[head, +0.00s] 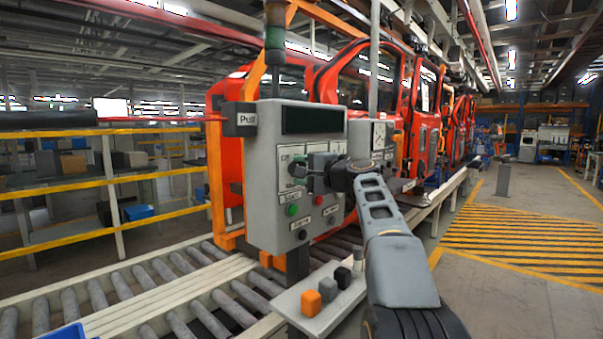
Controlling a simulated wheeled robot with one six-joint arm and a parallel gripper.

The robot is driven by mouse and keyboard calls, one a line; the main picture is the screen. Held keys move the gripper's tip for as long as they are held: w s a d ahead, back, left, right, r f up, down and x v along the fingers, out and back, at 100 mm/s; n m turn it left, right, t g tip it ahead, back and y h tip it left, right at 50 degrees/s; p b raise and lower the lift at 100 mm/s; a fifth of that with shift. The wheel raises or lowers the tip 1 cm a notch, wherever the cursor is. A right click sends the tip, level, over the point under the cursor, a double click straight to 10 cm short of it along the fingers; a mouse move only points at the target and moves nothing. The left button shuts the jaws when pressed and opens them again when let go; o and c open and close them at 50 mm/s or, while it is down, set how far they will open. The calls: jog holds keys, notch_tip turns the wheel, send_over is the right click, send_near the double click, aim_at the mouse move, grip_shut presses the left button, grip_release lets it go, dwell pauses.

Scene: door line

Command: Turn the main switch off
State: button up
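A grey control panel (265,200) stands upright in front of the line, with a dark display at its top. A dark rotary knob (298,168) sits on a light plate at the panel's middle left. It may be the main switch, but the labels are too small to read. My gripper (312,181) is at the panel face, just right of this knob, and partly covers the controls there. Whether it touches the knob and how its fingers stand cannot be told. A green button (292,210), a red button (318,200) and a black control (303,235) sit below.
A smaller grey box with a dial (379,135) adjoins the panel on the right. A shelf (318,312) below holds orange and black blocks. A roller conveyor (130,290) runs at lower left. Red doors (345,85) hang behind. Striped floor (520,240) at right is clear.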

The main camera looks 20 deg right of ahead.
dwell(0.3)
jog(key=o, duration=0.9)
jog(key=b+v, duration=0.2)
jog(key=v, duration=1.1)
jog(key=shift+s+d, duration=0.2)
jog(key=shift+s, duration=0.2)
